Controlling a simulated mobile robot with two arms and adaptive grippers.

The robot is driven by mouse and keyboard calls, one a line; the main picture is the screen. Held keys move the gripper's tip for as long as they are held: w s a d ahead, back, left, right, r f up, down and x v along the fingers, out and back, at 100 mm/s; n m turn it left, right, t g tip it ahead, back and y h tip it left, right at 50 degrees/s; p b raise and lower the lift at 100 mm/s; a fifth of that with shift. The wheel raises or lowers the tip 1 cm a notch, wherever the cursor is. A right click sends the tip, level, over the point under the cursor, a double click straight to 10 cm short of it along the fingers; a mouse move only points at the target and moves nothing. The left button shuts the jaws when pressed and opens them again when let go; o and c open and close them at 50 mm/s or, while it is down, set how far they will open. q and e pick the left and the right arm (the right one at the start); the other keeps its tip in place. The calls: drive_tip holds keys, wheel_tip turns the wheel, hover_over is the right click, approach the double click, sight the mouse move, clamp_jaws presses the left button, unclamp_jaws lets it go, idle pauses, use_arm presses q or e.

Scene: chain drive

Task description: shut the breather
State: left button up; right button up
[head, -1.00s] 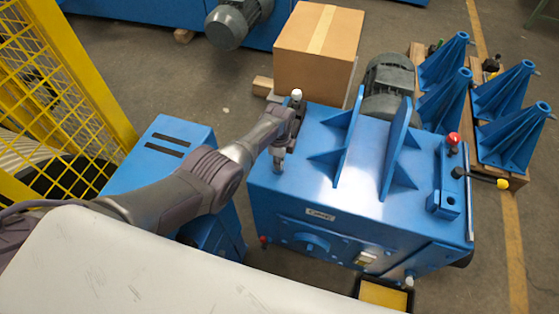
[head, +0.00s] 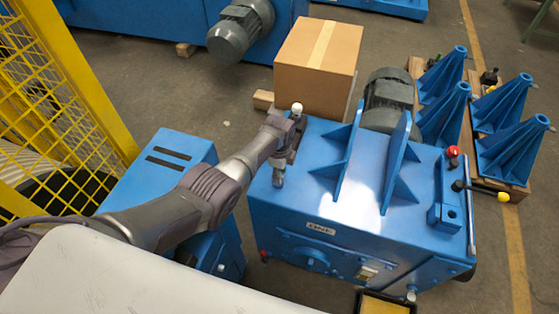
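The blue gearbox housing (head: 320,200) stands in the middle of the head view. A white-capped fitting (head: 297,109) shows at its back left corner, just behind my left wrist; it may be the breather, but I cannot tell for sure. My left gripper (head: 279,179) points down at the left part of the housing top, in front of the white cap. Its fingers are small and partly hidden by the wrist, so I cannot see whether they are open or hold anything. My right gripper is out of view.
Two upright blue ribbed brackets (head: 397,150) and a grey motor (head: 388,98) stand right of my gripper. A red knob (head: 453,152) and a yellow-ended lever (head: 503,196) are at the right. A cardboard box (head: 315,70) stands behind. Yellow fencing (head: 75,90) is at the left.

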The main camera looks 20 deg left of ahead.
use_arm(q)
wheel_tip(320, 180, up, 11)
drive_tip(key=shift+r, duration=0.15)
idle(0.4)
